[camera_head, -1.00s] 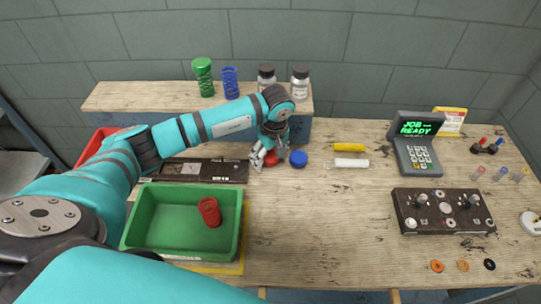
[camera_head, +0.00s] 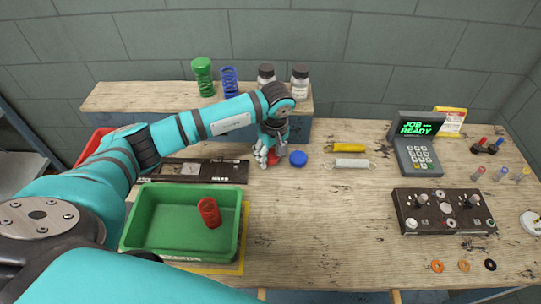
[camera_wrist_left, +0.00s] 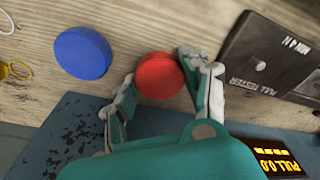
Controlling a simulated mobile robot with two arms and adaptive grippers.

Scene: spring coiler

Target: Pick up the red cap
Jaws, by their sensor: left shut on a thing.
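The red cap (camera_wrist_left: 160,75) is a round disc between the two fingers of my left gripper (camera_wrist_left: 160,92) in the left wrist view. The fingers are shut on its sides. In the head view my left gripper (camera_head: 269,157) points down at the table near the shelf's front. The red cap (camera_head: 274,158) shows only partly there, behind the fingers. I cannot tell whether the cap touches the table. My right gripper is not in view.
A blue cap (camera_head: 298,158) lies just right of the gripper. The dark pull tester (camera_head: 205,171) is to its left. A green bin (camera_head: 180,245) with a red spring (camera_head: 209,212) stands in front. Yellow and white springs (camera_head: 352,163) lie right. The table's middle is clear.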

